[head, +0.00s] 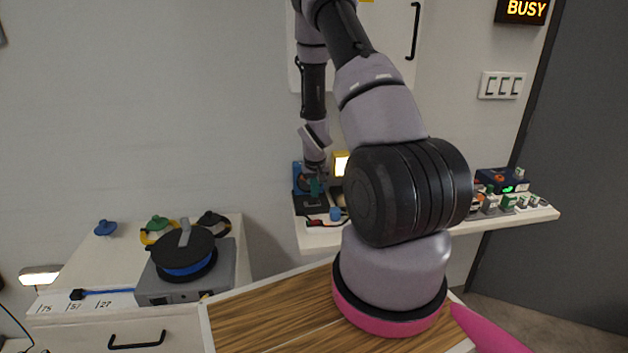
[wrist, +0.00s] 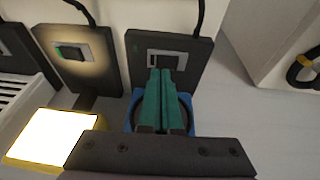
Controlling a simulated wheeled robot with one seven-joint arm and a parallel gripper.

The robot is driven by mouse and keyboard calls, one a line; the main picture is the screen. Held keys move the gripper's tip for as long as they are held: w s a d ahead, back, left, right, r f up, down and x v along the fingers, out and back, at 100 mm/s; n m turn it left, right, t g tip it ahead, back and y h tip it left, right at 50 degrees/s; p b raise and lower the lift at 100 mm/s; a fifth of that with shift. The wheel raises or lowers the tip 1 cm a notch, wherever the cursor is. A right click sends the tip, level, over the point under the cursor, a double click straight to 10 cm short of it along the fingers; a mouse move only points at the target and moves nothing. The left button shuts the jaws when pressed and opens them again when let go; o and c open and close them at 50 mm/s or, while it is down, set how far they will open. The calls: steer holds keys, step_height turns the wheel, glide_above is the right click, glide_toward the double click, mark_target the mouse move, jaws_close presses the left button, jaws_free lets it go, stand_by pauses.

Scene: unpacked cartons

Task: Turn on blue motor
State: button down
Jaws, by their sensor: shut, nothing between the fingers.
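In the wrist view, a dark panel with a grey-framed black switch (wrist: 168,57) stands straight ahead of my gripper (wrist: 166,74). My gripper's teal fingers are shut together with nothing between them. Their tips overlap the switch's lower edge; I cannot tell whether they touch it. A blue round-edged part (wrist: 131,108), likely the blue motor, shows behind and below the fingers, mostly hidden by them. In the head view, my gripper (head: 316,188) is at the shelf's left end, beside a blue part (head: 297,172) that it partly covers.
In the wrist view, a similar panel with a switch (wrist: 72,52) stands to the left, and a lit yellow-framed lamp (wrist: 50,138) is close at lower left. In the head view, the white shelf (head: 440,233) holds several small devices at right. A cable reel (head: 183,250) stands at left.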

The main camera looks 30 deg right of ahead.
steer(key=shift+d+f, duration=0.1)
steer(key=shift+f, duration=0.7)
steer(key=shift+s+d+f, duration=0.1)
steer(key=shift+d+f, duration=0.05)
steer(key=shift+f, duration=0.15)
steer(key=shift+w+a+r, duration=0.15)
steer(key=shift+w+a, duration=0.1)
steer(key=shift+a, duration=0.6)
steer(key=shift+r, duration=0.1)
